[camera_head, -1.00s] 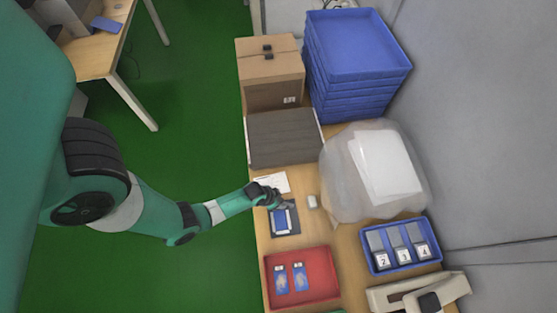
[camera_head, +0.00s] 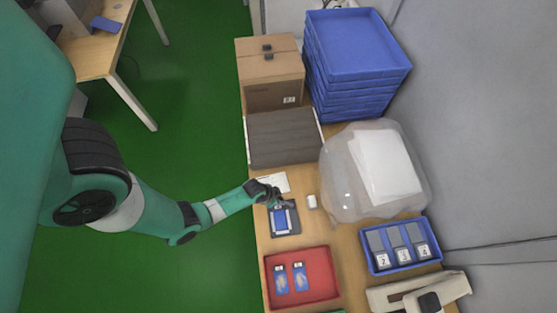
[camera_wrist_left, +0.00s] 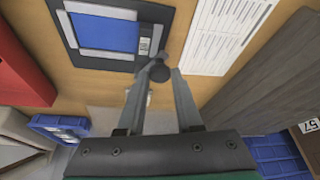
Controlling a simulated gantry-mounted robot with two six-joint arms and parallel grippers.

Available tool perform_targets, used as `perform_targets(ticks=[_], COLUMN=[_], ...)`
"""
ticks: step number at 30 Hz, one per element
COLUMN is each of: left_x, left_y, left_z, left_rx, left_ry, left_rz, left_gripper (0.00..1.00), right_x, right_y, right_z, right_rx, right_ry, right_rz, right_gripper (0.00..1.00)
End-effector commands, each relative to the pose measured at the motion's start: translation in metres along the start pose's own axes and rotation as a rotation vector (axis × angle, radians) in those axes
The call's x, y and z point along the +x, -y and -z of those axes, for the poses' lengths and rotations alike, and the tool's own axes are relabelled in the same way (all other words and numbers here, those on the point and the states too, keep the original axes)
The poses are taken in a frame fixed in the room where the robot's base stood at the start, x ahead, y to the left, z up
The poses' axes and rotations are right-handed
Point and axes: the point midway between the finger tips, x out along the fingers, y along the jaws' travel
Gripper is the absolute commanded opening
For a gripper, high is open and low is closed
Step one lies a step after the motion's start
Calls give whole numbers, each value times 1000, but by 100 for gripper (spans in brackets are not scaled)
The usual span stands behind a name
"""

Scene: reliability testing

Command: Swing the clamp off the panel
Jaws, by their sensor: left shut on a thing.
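The blue panel (camera_head: 281,220) lies in a dark flat fixture (camera_head: 291,233) on the bench. The wrist view shows the blue panel (camera_wrist_left: 104,32) and the fixture's dark border (camera_wrist_left: 105,63). The clamp (camera_wrist_left: 164,44) is a slim grey arm with a dark round knob, beside the panel's right edge in that view. My left gripper (camera_wrist_left: 161,74) is shut on the clamp at its knob. In the head view my left gripper (camera_head: 275,200) is at the fixture's upper edge, and the clamp is too small to make out clearly. My right gripper is not in view.
A red tray (camera_head: 328,278) with blue parts is just below the fixture. A white sheet (camera_head: 279,181) lies above it, with a dark grey slab (camera_head: 283,140) beyond. A small white object (camera_head: 312,201) and a translucent bag (camera_head: 342,190) are to the right.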

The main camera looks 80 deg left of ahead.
Motion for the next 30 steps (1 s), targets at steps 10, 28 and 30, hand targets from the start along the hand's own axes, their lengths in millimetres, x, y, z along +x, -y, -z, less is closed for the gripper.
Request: perform_targets(ticks=[10,28,30], left_x=[6,16,18], left_y=[12,22,22], left_z=[11,39,41], left_rx=[224,742,794], left_ry=[-3,-1,0], left_rz=[-94,-308,-329], left_gripper=[0,0,0], right_x=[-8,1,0], right_y=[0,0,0], right_z=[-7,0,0], right_rx=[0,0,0], right_ry=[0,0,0], right_rz=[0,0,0], right_gripper=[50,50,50])
